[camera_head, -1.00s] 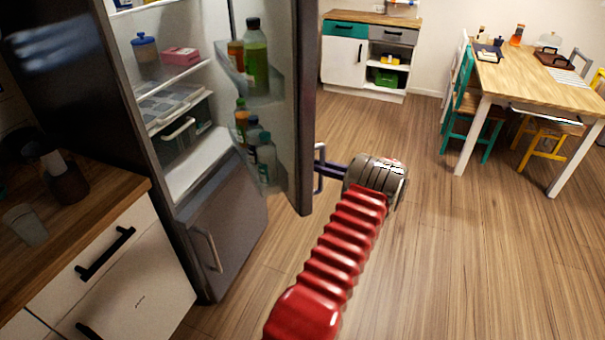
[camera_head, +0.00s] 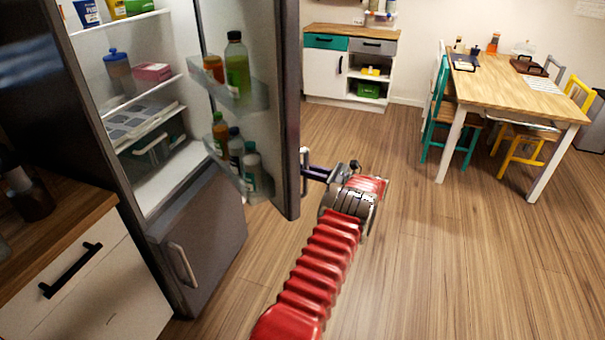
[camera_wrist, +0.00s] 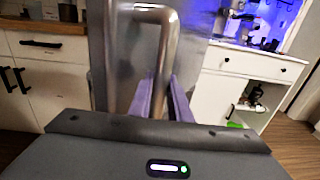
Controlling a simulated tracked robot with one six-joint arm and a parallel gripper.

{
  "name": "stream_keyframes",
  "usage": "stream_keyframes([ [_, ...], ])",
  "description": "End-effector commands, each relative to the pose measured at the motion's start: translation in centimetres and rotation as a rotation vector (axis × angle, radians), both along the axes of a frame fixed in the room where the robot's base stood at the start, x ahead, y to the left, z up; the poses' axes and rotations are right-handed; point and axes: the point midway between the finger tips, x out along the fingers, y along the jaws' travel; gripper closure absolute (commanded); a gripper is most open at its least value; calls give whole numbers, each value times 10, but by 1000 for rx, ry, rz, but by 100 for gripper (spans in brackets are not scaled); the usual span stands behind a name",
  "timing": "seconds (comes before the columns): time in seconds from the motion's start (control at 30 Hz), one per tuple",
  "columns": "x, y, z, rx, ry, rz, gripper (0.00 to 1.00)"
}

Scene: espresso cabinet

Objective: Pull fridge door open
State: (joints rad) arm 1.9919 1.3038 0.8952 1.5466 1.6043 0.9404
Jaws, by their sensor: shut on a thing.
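The fridge door (camera_head: 291,110) stands wide open in the head view, with its shelved inner side facing left. The fridge interior (camera_head: 165,185) shows shelves with containers. The metal door handle (camera_head: 304,171) is on the door's outer face, and it shows large in the wrist view (camera_wrist: 166,50). My gripper (camera_head: 306,173) reaches the handle from the right. In the wrist view its two purple fingers (camera_wrist: 160,100) are shut around the lower part of the handle. The exact contact is partly hidden by the gripper body.
Several bottles (camera_head: 236,65) stand in the door shelves. The lower fridge drawer (camera_head: 205,235) is shut. A wooden counter (camera_head: 60,215) is at the left. A white cabinet (camera_head: 345,70) stands at the back, and a table with chairs (camera_head: 520,85) at the right. The floor between is clear.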

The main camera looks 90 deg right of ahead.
Motion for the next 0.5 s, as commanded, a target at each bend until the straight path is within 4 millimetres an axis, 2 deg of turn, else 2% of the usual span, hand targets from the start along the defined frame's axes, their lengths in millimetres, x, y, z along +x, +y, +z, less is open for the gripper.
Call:
stream_keyframes([
  [0.23, 0, 1, 0, 0, -2, 4, 100],
  [0.27, 1, 1, 0, 1, -3, 4, 82],
  [0.5, 2, 1, 0, 1, -1, 5, 65],
])
